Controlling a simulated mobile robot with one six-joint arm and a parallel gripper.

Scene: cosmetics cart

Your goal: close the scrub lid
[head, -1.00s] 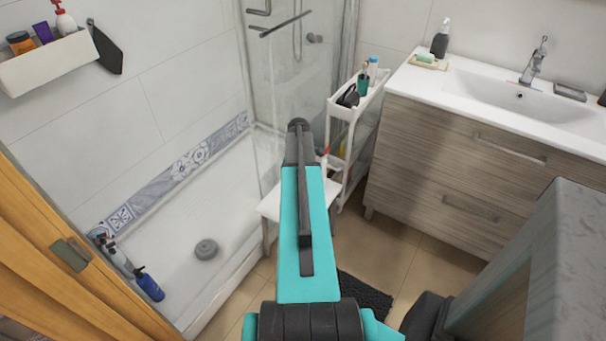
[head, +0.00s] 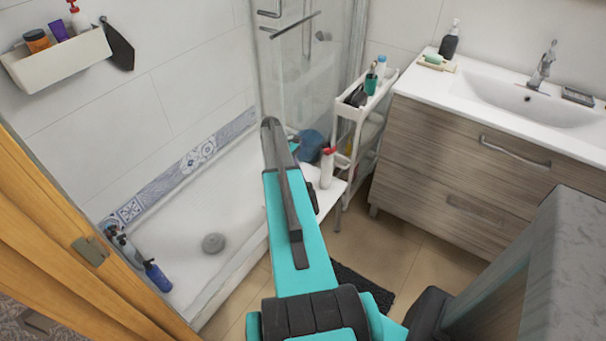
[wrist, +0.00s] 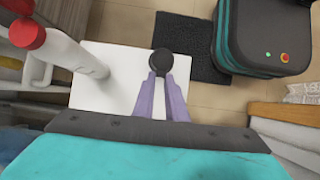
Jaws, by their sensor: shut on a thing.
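In the wrist view, my gripper (wrist: 165,80) is shut on a small round dark thing (wrist: 162,62), which looks like a lid or cap. It is held over the white stool top (wrist: 105,97). How far above the stool it is, I cannot tell. In the head view my arm hides most of the gripper. No scrub jar is clearly seen under the gripper. An orange jar with a dark lid (head: 37,41) stands on the wall shelf; I cannot tell whether it is the scrub.
A white bottle with a red top (head: 327,166) stands on the stool (head: 330,196), near a blue rounded thing (head: 311,145). A narrow white cart (head: 385,84) with bottles stands behind. The shower tray (head: 180,235) is at left, the wooden vanity (head: 455,150) at right.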

